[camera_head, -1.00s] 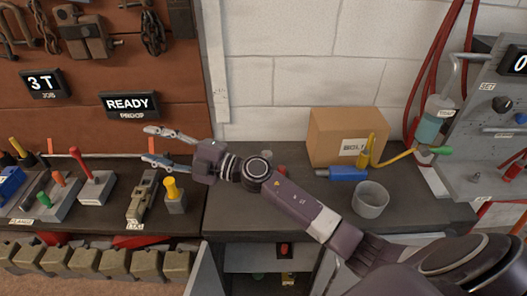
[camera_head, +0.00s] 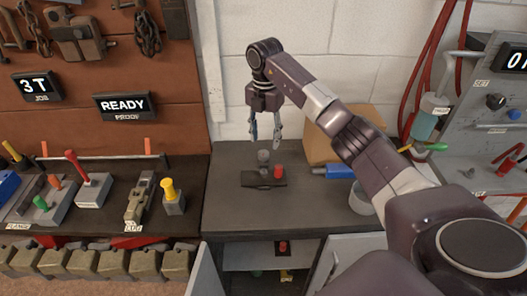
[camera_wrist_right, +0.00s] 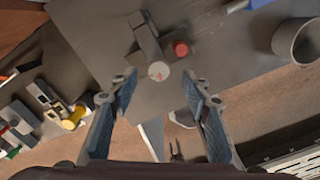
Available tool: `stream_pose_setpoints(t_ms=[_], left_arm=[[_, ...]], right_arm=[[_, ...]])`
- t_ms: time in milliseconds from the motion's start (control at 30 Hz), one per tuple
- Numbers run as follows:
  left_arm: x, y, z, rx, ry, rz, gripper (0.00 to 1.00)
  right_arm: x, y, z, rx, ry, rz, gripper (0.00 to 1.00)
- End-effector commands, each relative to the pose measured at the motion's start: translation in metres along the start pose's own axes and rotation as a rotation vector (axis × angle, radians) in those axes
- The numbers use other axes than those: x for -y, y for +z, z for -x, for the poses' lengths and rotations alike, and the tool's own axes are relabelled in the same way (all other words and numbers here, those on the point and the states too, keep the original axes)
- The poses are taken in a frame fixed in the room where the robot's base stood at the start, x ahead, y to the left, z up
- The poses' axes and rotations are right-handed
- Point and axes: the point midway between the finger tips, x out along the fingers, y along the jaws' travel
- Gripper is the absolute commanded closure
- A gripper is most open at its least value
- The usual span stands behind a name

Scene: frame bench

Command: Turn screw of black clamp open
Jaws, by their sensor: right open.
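The black clamp (camera_head: 255,181) lies on the dark bench top in the head view. A grey round screw head (camera_head: 264,156) stands up at it, and a red knob (camera_head: 279,172) is beside it. My right gripper (camera_head: 265,137) points down above the clamp, open and empty. In the wrist view the screw head appears between and just beyond the fingertips (camera_wrist_right: 158,86). My left gripper is out of view.
A cardboard box (camera_head: 318,148), a blue tool (camera_head: 340,171) and a grey cup (camera_head: 358,203) stand right of the clamp, partly behind my right arm. The left bench holds several small tools, including a yellow-topped one (camera_head: 170,190). The bench front (camera_head: 260,221) is clear.

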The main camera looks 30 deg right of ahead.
Motion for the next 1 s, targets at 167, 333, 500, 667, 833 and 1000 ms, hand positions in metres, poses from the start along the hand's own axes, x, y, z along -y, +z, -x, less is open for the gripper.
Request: stream_pose_setpoints(t_ms=[167,333,500,667,833,1000], left_arm=[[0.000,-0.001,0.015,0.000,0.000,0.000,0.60],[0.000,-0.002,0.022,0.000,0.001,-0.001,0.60],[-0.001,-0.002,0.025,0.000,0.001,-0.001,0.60],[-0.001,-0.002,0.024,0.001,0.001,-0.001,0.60],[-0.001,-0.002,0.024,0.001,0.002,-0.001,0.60],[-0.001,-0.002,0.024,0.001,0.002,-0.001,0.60]], right_arm=[[0.000,-0.002,-0.028,-0.006,-0.001,0.003,0.56],[-0.001,-0.002,-0.053,-0.005,0.001,0.004,0.56],[-0.001,-0.002,-0.065,-0.004,0.003,0.005,0.56],[-0.001,-0.002,-0.067,-0.003,0.004,0.005,0.56],[-0.001,-0.002,-0.067,-0.003,0.004,0.005,0.64],[-0.001,-0.002,-0.067,-0.004,0.004,0.005,0.82]])
